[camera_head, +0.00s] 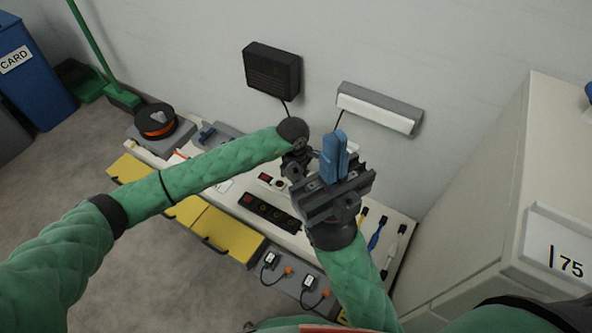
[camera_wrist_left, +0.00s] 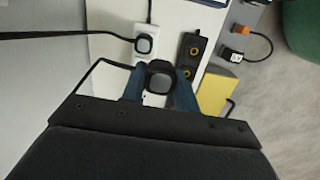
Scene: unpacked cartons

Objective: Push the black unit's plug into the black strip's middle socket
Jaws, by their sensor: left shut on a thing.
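The black unit (camera_head: 272,70) is fixed high on the wall, with a cord hanging from it. The black strip (camera_head: 270,212) lies on the bench below; in the left wrist view the strip (camera_wrist_left: 191,58) shows round sockets, right of the held plug. My left gripper (camera_wrist_left: 160,88) is shut on a black plug with a pale face (camera_wrist_left: 160,82), above the bench and apart from the black strip. The plug's prongs are hidden. In the head view, the left fingers are hidden near my right gripper (camera_head: 335,158), whose blue fingers stand together, apparently empty.
A white strip (camera_wrist_left: 139,62) with a plug (camera_wrist_left: 145,43) lies beside the black strip. A white unit (camera_head: 380,108) hangs on the wall. A tall cabinet (camera_head: 490,180) stands at right.

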